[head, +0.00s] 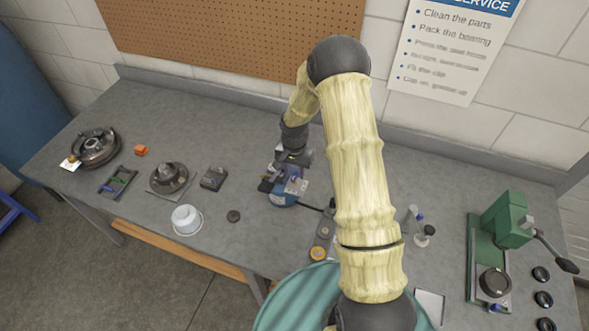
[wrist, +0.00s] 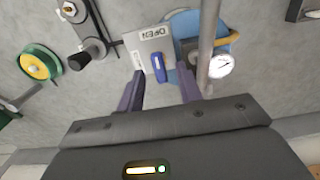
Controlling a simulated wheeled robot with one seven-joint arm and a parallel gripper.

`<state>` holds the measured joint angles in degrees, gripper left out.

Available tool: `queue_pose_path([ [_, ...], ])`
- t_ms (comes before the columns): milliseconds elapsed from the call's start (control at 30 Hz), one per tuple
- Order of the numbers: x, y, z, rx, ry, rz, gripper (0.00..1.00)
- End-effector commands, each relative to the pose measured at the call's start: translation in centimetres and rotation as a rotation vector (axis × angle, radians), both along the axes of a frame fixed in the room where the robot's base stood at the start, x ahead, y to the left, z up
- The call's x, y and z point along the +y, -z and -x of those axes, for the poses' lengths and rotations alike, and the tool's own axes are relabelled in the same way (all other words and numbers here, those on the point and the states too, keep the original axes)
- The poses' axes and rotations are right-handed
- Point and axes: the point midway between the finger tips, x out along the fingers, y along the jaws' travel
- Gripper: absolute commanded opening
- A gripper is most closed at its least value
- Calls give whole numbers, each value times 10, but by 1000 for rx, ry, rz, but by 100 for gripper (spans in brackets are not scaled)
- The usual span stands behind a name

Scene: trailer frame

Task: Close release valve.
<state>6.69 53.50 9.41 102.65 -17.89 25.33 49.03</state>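The release valve shows in the wrist view as a small blue lever (wrist: 161,63) on a light plate (wrist: 149,42) marked OPEN, with the word upside down. The plate sits by a blue round body (wrist: 185,24) with a pressure gauge (wrist: 221,66). In the head view this blue unit (head: 283,200) stands mid-bench. My gripper (wrist: 160,80) has its two dark purple fingers apart, one on each side of the lever as seen from the wrist. I see no clear contact with the lever. In the head view my gripper (head: 290,164) hangs just above the unit.
A grey tube beside the gauge passes close to my right finger in the wrist view. A white tub (head: 187,220), a dark hub (head: 170,179) and a rotor (head: 95,147) stand left. A green press (head: 505,222) stands right. A teal round top (head: 300,300) is in front.

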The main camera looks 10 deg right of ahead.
Motion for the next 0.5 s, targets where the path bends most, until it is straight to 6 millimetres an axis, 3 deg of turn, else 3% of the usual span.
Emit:
queue_pose_path([
  [400,0,11,0,-1,0,-1,35],
  [500,0,10,0,-1,0,-1,18],
])
